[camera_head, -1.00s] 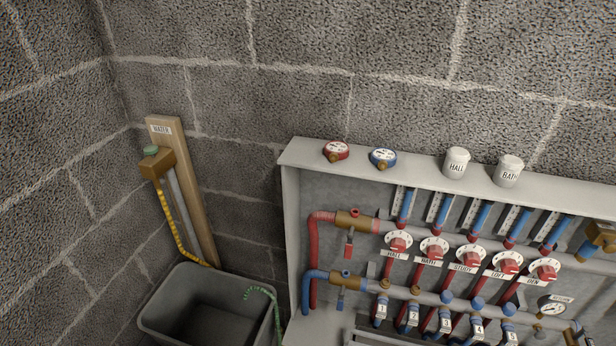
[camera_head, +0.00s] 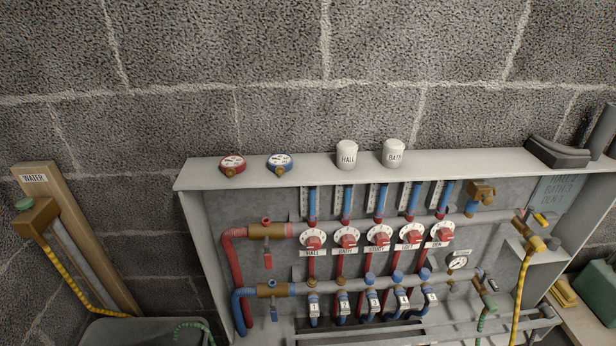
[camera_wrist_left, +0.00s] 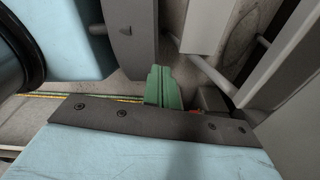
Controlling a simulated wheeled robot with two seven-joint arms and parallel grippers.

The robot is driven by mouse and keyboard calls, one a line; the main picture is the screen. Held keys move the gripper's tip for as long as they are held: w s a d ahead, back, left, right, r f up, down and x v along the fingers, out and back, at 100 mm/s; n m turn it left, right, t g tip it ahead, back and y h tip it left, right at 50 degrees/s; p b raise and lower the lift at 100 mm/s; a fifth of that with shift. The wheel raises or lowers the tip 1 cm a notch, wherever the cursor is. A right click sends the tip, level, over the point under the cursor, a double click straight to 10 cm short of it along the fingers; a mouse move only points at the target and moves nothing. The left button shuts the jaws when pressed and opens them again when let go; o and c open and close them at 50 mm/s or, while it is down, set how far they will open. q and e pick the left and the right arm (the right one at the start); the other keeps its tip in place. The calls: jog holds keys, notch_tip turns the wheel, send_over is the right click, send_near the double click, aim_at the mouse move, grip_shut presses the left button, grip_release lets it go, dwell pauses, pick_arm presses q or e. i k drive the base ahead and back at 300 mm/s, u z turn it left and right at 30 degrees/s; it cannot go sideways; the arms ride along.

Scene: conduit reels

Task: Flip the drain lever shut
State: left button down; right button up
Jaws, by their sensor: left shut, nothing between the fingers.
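The lower-right drain fitting (camera_head: 487,287), with the green hose (camera_head: 481,322) hanging from it, is at the right end of the lower manifold pipe. A small handle shows beside it, but it is too small to tell its setting. My left gripper (camera_wrist_left: 162,72) shows only in the left wrist view. Its green fingers are shut together and empty, well away from any valve that I can make out. Neither gripper is in the head view. My right gripper is in neither view.
A yellow hose (camera_head: 521,290) hangs from a brass valve (camera_head: 535,243) close to the drain fitting. A pressure gauge (camera_head: 458,262) sits left of it. The shelf (camera_head: 320,171) carries two dials and the white HALL and BATH caps. A grey tub (camera_head: 140,331) stands at lower left.

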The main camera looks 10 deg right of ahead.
aim_at(493, 285)
jog(key=k, duration=0.6)
jog(key=z, duration=0.65)
jog(key=i, duration=0.75)
jog(key=z, duration=0.8)
jog(key=i, duration=0.25)
jog(key=u, duration=1.6)
jog(key=k, duration=0.55)
jog(key=z, duration=0.95)
